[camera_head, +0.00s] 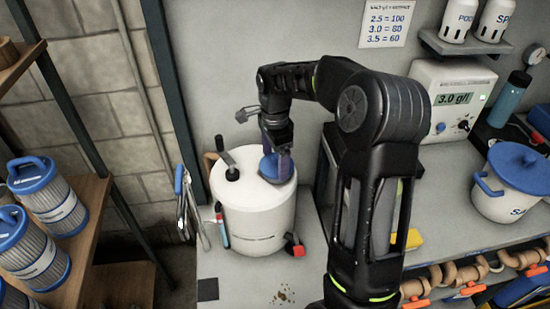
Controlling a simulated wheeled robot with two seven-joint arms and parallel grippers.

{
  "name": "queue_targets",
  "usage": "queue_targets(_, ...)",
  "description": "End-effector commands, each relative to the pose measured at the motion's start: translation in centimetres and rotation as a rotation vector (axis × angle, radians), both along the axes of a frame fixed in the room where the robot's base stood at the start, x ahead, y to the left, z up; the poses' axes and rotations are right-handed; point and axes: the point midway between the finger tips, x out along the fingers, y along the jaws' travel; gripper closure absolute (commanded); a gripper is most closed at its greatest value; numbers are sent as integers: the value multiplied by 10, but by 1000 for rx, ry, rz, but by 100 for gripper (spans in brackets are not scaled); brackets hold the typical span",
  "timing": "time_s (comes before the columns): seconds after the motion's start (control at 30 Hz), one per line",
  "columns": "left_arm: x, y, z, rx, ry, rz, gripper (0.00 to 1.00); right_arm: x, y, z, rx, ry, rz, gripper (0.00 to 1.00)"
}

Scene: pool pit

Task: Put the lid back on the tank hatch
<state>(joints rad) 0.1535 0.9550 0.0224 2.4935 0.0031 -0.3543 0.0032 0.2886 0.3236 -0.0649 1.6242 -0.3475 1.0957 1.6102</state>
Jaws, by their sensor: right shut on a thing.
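The tank (257,222) is a white drum with a black crank handle on its top, standing on the grey bench left of centre. A round blue lid (268,167) is at the right side of the tank's top. My right gripper (277,152) points down from above and is shut on the lid. The lid looks tilted or slightly raised; I cannot tell whether it touches the tank top. The hatch opening is not visible, hidden by the lid and gripper. My left gripper is not in view.
A white bucket with a blue lid (513,170) stands at the right. A meter reading 3.0 g/l (450,100) is behind my right arm. Filter cartridges (45,190) fill the left shelf. Orange-handled valves (465,280) line the lower right. Tools (185,200) hang left of the tank.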

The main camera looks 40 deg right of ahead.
Motion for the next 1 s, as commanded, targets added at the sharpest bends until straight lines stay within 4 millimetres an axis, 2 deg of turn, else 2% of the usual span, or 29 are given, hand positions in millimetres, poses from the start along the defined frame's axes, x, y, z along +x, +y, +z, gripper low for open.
queue_targets(0.93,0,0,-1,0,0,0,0,0,0,-2,0,0,0,60)
queue_targets(0.97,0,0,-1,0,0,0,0,0,0,-2,0,0,0,12)
queue_targets(1.0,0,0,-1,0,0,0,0,0,0,-2,0,0,0,9)
